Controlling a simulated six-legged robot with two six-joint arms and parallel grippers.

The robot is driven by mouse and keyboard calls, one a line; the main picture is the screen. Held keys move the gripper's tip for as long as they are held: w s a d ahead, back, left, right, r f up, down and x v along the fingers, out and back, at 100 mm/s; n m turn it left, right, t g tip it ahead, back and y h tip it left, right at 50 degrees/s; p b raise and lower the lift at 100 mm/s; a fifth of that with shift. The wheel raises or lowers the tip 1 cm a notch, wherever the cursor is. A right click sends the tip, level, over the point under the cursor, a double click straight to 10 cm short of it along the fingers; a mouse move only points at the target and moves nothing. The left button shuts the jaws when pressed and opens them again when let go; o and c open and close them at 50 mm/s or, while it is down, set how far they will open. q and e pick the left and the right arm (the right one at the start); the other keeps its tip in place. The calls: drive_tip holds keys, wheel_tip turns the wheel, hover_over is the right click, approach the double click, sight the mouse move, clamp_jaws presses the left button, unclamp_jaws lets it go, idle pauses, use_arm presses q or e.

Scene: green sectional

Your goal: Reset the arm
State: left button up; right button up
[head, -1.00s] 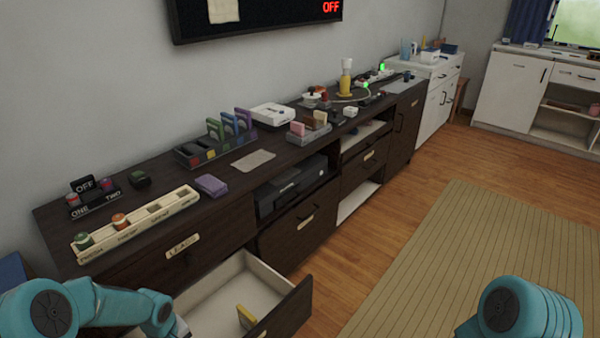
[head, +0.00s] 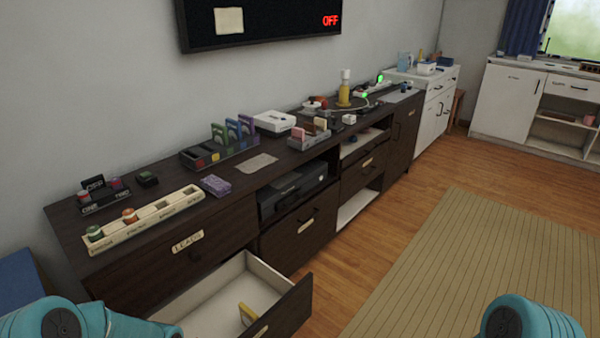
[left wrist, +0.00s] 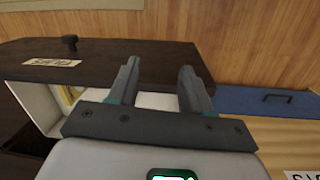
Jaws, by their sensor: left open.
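My left arm (head: 80,322) shows at the lower left of the head view, beside the open drawer; its gripper is below the picture there. In the left wrist view my left gripper (left wrist: 158,75) has its two fingers apart with nothing between them. The open drawer's dark front and white inside (left wrist: 38,105) lie beyond it in that view. My right arm (head: 530,318) shows only as a teal joint at the lower right of the head view. The right gripper is out of view.
The long dark cabinet (head: 150,240) runs along the wall with trays and small items on top. Its open drawer (head: 215,300) sticks out and holds a yellow item (head: 247,314). A blue box (head: 18,285) stands at the left. The floor by the beige rug (head: 470,280) is clear.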

use_arm(q)
drive_tip(key=s+d+f+m+h+b, duration=0.1)
drive_tip(key=s+d+f+m+b, duration=0.25)
drive_tip(key=s+d+f, duration=0.35)
drive_tip(key=s+d+f+m+h+b, duration=0.2)
drive_tip(key=s+d+f+m+b, duration=0.25)
drive_tip(key=s, duration=0.55)
wheel_tip(320, 180, up, 24)
drive_tip(key=d+n+p, duration=0.1)
drive_tip(key=p, duration=2.3)
drive_tip(key=shift+d+r+n, duration=0.25)
drive_tip(key=shift+d+n, duration=0.15)
drive_tip(key=shift+s, duration=0.1)
drive_tip(key=shift+c, duration=0.4)
